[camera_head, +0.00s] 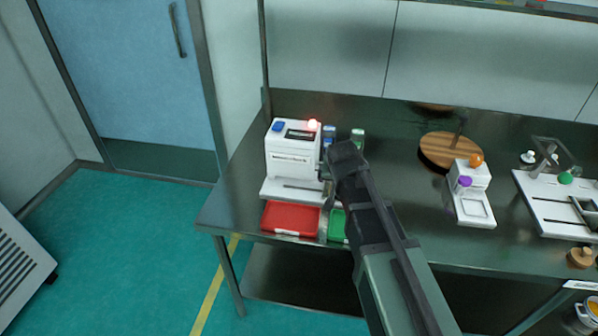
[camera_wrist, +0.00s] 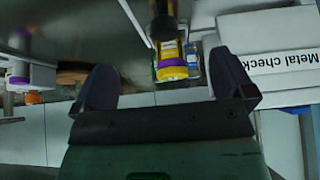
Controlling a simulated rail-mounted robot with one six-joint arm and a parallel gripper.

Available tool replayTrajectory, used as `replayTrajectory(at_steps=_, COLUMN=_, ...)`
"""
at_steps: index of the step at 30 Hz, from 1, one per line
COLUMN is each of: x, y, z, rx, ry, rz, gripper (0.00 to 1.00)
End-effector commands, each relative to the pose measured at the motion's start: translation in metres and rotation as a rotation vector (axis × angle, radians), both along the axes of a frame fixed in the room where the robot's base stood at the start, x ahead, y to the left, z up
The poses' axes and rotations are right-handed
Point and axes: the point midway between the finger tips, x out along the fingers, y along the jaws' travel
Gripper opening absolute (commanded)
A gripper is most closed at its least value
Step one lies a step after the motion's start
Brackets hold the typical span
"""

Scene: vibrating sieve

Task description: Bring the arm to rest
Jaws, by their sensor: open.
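My arm reaches from the lower right over the bench in the head view. My gripper (camera_head: 328,182) is at the right side of a white machine and partly hidden by my own arm. In the wrist view my gripper (camera_wrist: 163,70) has its two dark fingers wide apart and is open. A yellow container with a purple band (camera_wrist: 172,62) shows between the fingers, with clear gaps on both sides.
A red tray (camera_head: 290,218) and a green tray (camera_head: 337,226) lie before the machine. Capped bottles (camera_head: 357,136) stand behind my gripper. A round wooden board (camera_head: 440,151) and a white scale-like device (camera_head: 473,208) are to the right. The bench between is clear.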

Motion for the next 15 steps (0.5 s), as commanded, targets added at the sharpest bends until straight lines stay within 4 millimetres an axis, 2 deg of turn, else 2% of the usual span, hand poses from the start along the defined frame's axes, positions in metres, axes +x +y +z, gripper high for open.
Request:
replayTrajectory(at_steps=10, x=-0.002, y=-0.001, z=-0.003, rx=-0.016, ry=0.019, rz=0.020, gripper=1.00)
replayTrajectory(at_steps=11, x=-0.009, y=-0.001, z=-0.006, rx=-0.029, ry=0.054, rz=0.042, gripper=1.00)
replayTrajectory(at_steps=13, x=-0.045, y=-0.005, z=-0.013, rx=-0.049, ry=0.174, rz=0.102, gripper=1.00)
replayTrajectory(at_steps=14, x=-0.066, y=-0.011, z=-0.010, rx=-0.052, ry=0.232, rz=0.125, gripper=1.00)
replayTrajectory(at_steps=15, x=-0.095, y=-0.020, z=-0.006, rx=-0.049, ry=0.312, rz=0.153, gripper=1.00)
